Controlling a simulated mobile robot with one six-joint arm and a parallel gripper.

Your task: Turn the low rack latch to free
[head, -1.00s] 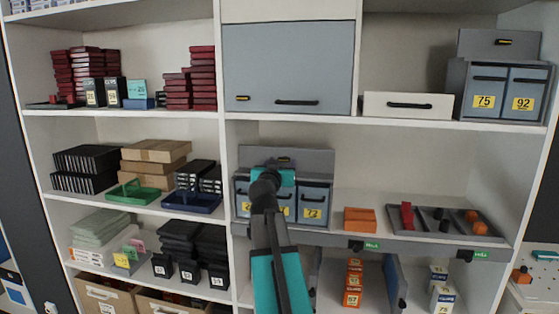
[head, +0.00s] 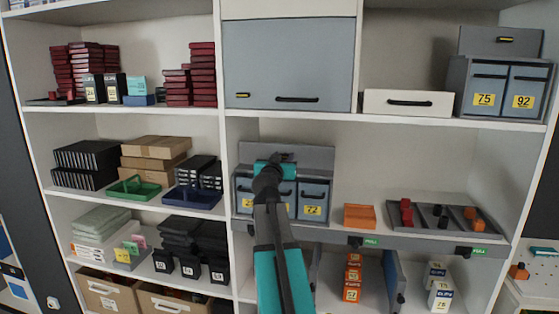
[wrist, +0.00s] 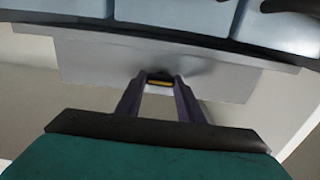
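The low rack (head: 318,160) is a grey unit with blue-grey drawers and a raised back panel on the middle shelf. Its latch, a small dark part with a yellow bar, is on that panel; the wrist view shows the latch (wrist: 160,82) between my fingertips, its yellow bar lying level. In the head view my gripper (head: 282,158) covers most of the latch. In the wrist view my gripper (wrist: 161,84) has its fingers spread, one on each side of the latch. The tips are very close to the latch sides; I cannot tell whether they touch.
The rack's drawers (head: 313,193) stand just below my gripper. An orange box (head: 360,217) and a grey tray (head: 424,224) lie to the right on the same shelf. A closed grey cabinet door (head: 290,62) is above. The shelf behind the tray is clear.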

